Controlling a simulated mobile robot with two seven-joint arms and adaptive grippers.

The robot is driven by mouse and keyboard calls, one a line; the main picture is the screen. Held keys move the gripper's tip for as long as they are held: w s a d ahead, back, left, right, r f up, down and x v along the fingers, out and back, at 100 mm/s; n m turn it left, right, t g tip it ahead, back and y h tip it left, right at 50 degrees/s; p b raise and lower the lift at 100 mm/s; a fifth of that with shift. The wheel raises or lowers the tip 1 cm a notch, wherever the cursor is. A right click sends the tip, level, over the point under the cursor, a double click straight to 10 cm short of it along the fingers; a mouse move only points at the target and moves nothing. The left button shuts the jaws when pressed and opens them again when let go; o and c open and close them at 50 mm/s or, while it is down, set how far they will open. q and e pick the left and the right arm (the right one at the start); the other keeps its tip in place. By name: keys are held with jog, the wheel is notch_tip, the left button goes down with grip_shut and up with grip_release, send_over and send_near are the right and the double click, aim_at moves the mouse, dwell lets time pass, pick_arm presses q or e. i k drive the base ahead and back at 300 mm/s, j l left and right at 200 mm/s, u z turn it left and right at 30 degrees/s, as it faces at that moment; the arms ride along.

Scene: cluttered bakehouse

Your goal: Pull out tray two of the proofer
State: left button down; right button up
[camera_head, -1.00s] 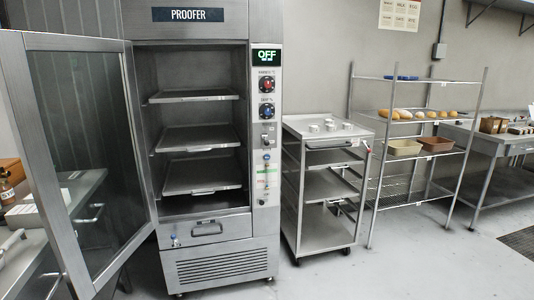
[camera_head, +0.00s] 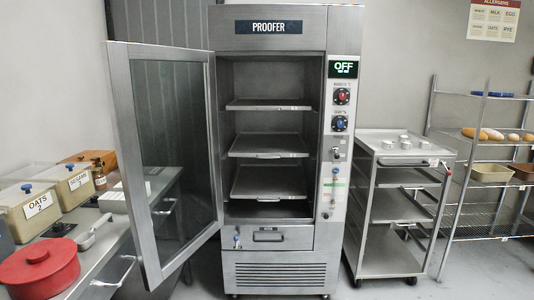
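The proofer (camera_head: 323,245) is a tall steel cabinet in the middle of the head view, labelled PROOFER. Its display (camera_head: 344,67) reads OFF. Its glass door (camera_head: 127,150) stands wide open to the left. Three flat metal trays sit inside, one above another: the top tray (camera_head: 268,104), the middle tray (camera_head: 268,146) and the bottom tray (camera_head: 265,182). All three look empty, and I see no numbers on them. The bottom tray appears tilted or nearer the viewer. Neither of my grippers shows in this view.
A steel trolley (camera_head: 405,150) with several small white items stands right of the proofer. A wire rack (camera_head: 485,141) with loaves and tins is farther right. At left, a counter (camera_head: 110,245) holds a red pot (camera_head: 38,268) and labelled bins (camera_head: 32,205). The door overhangs the floor beside it.

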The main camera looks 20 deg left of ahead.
aim_at(259, 145)
jog(key=i+j, duration=0.3)
jog(key=i, duration=0.15)
jog(key=i+j+z, duration=0.15)
jog(key=i, duration=0.25)
jog(key=j, duration=0.1)
